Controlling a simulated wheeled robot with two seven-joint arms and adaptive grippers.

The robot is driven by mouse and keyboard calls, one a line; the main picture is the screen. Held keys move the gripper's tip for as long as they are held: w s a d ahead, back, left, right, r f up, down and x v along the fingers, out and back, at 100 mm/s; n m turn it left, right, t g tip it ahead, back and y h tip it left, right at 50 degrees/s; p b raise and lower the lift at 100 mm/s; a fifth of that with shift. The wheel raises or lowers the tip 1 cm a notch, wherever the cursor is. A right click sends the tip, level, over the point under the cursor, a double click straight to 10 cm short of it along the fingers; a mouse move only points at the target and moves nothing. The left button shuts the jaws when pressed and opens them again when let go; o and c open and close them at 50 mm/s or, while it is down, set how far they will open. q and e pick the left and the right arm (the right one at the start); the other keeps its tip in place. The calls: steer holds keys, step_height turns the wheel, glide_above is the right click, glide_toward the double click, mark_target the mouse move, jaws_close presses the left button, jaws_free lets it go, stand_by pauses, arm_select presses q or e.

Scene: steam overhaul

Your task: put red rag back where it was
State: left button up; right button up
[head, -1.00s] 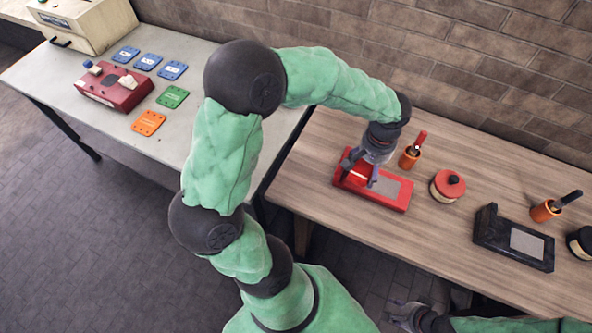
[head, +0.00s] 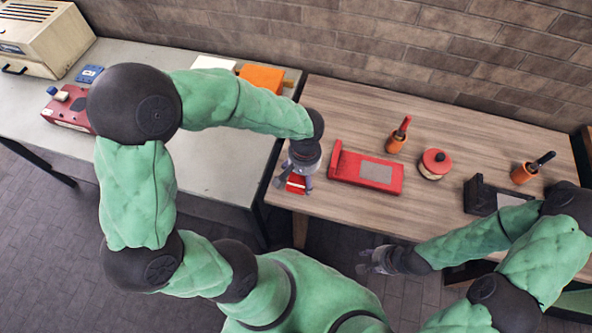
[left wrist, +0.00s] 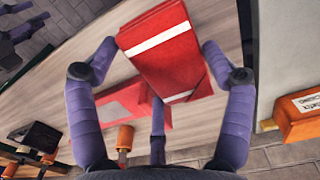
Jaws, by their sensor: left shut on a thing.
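The red rag (head: 298,187), folded with a white stripe, is held in my left gripper (head: 296,182) over the left end of the wooden bench (head: 330,112). In the left wrist view the rag (left wrist: 168,55) sits between the purple fingers of the gripper (left wrist: 162,75), which is shut on it. Whether the rag touches the bench is unclear. The red tray (head: 340,172) with a grey pad lies just right of it; it also shows behind the fingers in the left wrist view (left wrist: 110,108). My right gripper (head: 370,262) is empty in front of the bench, its fingers apart.
Right of the tray are an orange cup with a red-handled tool (head: 396,140), a red-lidded tin (head: 434,163), a black tray (head: 480,198) and another orange cup (head: 522,174). The grey table (head: 200,158) at left bears an orange box (head: 262,77) and a red control box (head: 72,112).

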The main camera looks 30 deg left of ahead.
arm_select(q)
steer(key=w+a+f, duration=0.1)
steer(key=f, duration=0.1)
steer(key=w+a+f+b, duration=0.1)
steer(key=w+a+f, duration=0.1)
steer(key=w+a+f+b, duration=0.1)
steer(key=w+f, duration=0.1)
steer(key=shift+a+f, duration=0.25)
steer(key=shift+f, duration=0.1)
steer(key=shift+w+f+b, duration=0.15)
steer(key=shift+f+b, duration=0.4)
steer(key=shift+f, duration=1.05)
steer(key=shift+f, duration=0.1)
steer(key=o, duration=0.7)
steer(key=shift+f, duration=0.1)
steer(key=o, duration=0.3)
steer(key=shift+r, duration=0.45)
step_height(320, 180, up, 12)
steer(key=p, duration=0.3)
steer(key=shift+f+p, duration=0.2)
steer(key=shift+p, duration=0.1)
